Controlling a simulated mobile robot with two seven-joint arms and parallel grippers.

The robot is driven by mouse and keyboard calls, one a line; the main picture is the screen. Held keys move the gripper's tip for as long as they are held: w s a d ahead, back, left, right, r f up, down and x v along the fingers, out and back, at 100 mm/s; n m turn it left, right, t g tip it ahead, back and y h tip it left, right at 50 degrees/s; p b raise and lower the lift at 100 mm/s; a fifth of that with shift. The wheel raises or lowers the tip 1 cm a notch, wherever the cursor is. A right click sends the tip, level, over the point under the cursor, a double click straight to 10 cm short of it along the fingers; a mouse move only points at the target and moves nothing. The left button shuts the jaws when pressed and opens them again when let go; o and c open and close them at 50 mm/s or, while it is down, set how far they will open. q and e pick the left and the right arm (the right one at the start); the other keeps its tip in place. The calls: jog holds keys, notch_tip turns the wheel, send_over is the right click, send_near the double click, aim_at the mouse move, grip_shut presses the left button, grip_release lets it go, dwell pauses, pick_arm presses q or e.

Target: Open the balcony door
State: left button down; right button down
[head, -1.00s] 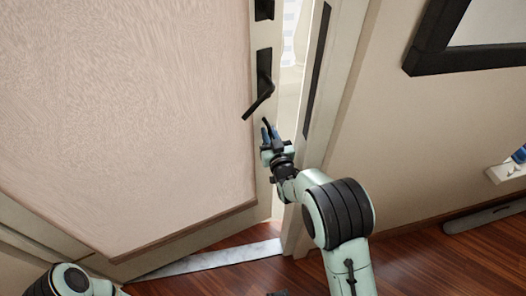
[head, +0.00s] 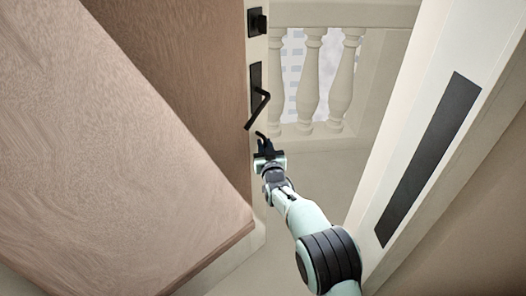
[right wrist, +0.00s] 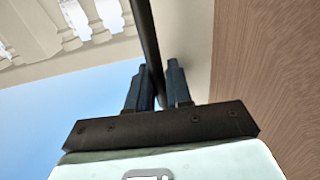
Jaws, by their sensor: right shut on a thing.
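The balcony door (head: 190,75) is a brown wood leaf with a pale free edge and stands open onto the balcony. Its black lever handle (head: 259,103) slants down from a black plate, under a black lock (head: 257,21). My left gripper is not in view.
The pale door frame (head: 475,110) with a black strip (head: 428,160) stands close at the right. Through the opening are a pale balcony floor (head: 325,180) and a railing with balusters (head: 311,80). The doorway between door and frame is clear apart from my arm.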

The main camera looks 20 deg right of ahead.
jog(key=shift+w, duration=0.2)
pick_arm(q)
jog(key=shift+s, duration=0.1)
pick_arm(e)
jog(key=c, duration=1.2)
grip_release()
